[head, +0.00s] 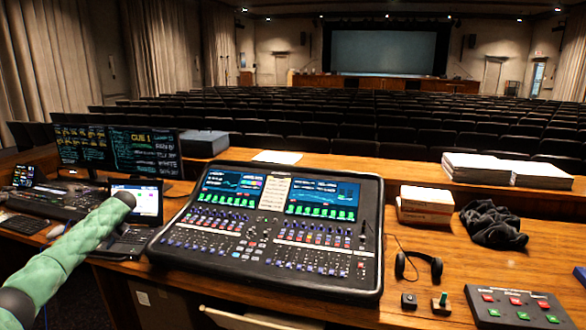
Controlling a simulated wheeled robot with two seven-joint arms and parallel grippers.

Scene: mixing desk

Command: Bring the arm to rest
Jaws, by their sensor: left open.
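My left arm comes in from the lower left in a green padded sleeve. Its dark end, my left gripper (124,199), is in front of the laptop (146,203) and left of the mixing console (270,232). The gripper is small here and its fingers are hard to make out. I see nothing held in it. It appears apart from the console. My right gripper is not in view.
Headphones (418,262), a button panel (518,306), boxes (426,200), dark cloth (492,224) and paper stacks (478,167) lie to the right. Some bare wood shows between them.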

